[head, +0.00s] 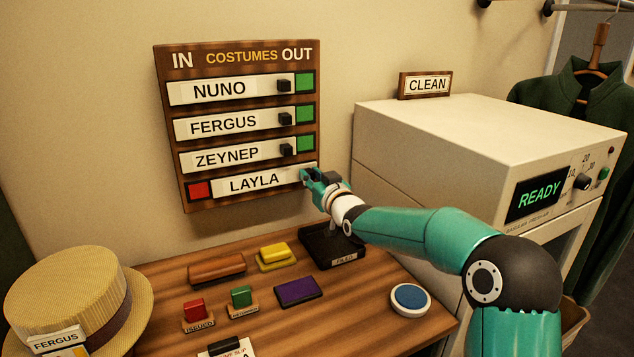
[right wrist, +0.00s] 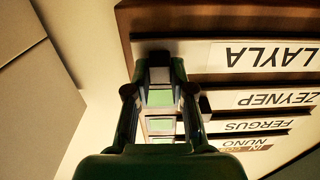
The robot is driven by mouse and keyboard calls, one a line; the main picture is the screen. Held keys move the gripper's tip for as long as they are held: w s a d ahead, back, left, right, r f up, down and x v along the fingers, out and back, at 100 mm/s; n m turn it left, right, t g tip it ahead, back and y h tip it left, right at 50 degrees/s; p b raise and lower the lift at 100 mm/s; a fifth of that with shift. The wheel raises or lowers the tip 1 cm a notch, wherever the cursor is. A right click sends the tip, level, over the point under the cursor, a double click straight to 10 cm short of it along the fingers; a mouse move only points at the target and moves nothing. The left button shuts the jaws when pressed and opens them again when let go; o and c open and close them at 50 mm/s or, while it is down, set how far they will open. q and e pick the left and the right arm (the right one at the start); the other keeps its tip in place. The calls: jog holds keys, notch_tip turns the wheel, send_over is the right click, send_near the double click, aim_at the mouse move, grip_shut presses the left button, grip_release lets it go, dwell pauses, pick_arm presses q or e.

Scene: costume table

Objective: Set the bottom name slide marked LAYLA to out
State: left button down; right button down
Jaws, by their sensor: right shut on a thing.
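The wooden name board (head: 237,45) hangs on the wall, with IN at its left and OUT at its right. The bottom LAYLA slide (head: 255,183) is at the right, OUT side of its row, with a red square (head: 199,190) showing at its left. My right gripper (head: 310,177) is at the slide's right end, shut on its knob, which the fingers mostly hide in the head view. In the right wrist view the LAYLA slide (right wrist: 270,55) appears upside down beside my gripper (right wrist: 158,68). My left gripper is not in view.
The NUNO (head: 220,90), FERGUS (head: 224,126) and ZEYNEP (head: 228,157) slides sit left, with green squares at right. A white machine (head: 450,120) reading READY stands right. The table (head: 365,315) below holds stamps, a purple pad (head: 299,290) and a straw hat (head: 70,285).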

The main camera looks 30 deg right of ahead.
jog(key=shift+s+d, duration=0.1)
jog(key=shift+d, duration=0.15)
jog(key=c, duration=1)
grip_release()
jog(key=shift+d, duration=0.1)
jog(key=s+a, duration=0.2)
jog(key=s, duration=0.9)
jog(key=shift+s, duration=0.4)
jog(key=shift+a, duration=0.1)
